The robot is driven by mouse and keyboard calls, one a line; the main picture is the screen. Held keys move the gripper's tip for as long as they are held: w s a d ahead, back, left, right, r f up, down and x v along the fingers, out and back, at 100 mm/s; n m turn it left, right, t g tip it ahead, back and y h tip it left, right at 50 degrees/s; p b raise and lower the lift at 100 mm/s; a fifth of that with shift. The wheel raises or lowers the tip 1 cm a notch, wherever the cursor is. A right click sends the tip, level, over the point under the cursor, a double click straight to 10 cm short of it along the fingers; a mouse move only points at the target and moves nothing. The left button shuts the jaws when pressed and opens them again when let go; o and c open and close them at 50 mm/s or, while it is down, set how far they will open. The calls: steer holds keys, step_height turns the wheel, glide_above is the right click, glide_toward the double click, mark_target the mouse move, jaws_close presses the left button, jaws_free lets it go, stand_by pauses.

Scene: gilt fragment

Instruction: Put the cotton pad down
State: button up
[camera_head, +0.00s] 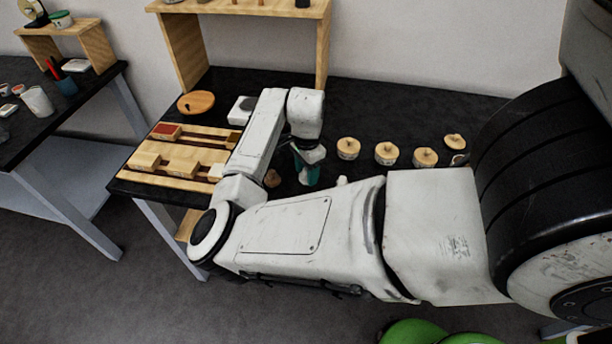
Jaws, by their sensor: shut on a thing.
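My gripper (307,174) points down over the middle of the black table (400,112), beyond my forearm. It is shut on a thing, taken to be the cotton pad. The pad is too small or too hidden to make out between the fingers. Teal shows at the gripper's lower end. I cannot tell whether the held thing touches the table.
Several round wooden-lidded pots (386,153) stand to the right. A small brown object (272,178) is close on the gripper's left. A wooden rack with blocks (185,160), a round wooden lid (196,102) and a white box (241,110) lie left. A wooden shelf (184,50) stands behind.

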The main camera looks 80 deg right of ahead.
mark_target(306, 178)
steer(key=shift+w+d+f, duration=0.1)
steer(key=shift+d+f, duration=0.05)
steer(key=shift+f, duration=1.55)
steer(key=shift+f, duration=0.2)
steer(key=o, duration=1)
steer(key=shift+r, duration=0.1)
